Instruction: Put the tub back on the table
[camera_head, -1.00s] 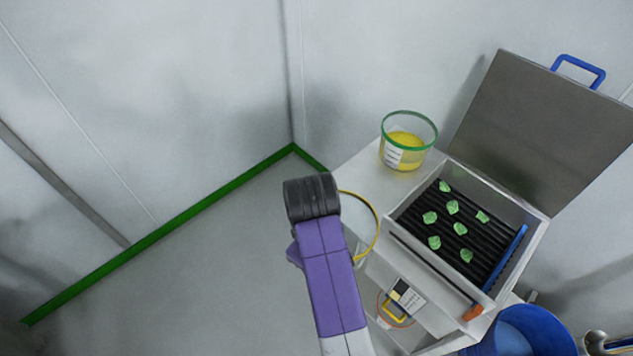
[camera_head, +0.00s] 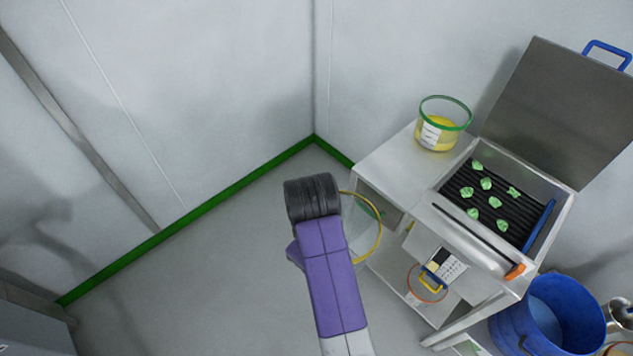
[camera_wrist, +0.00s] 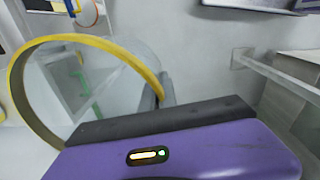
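A clear tub with a yellow rim (camera_head: 380,232) is beside the dark end of my arm in the head view, over the floor and just left of the table's front. In the wrist view its yellow rim (camera_wrist: 90,41) stands large and tilted at the left, and I see through its wall. My gripper (camera_wrist: 158,92) has its grey fingers at the rim's right side and appears shut on it. In the head view my arm hides the fingers. The white table (camera_head: 388,168) has a bare patch at its left front corner.
A green-rimmed clear tub (camera_head: 436,139) with yellow contents stands at the table's back. An open-lidded metal box (camera_head: 478,237) with green pieces on black ribs fills the right side. A blue bin (camera_head: 530,325) stands at lower right. The floor at left is clear.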

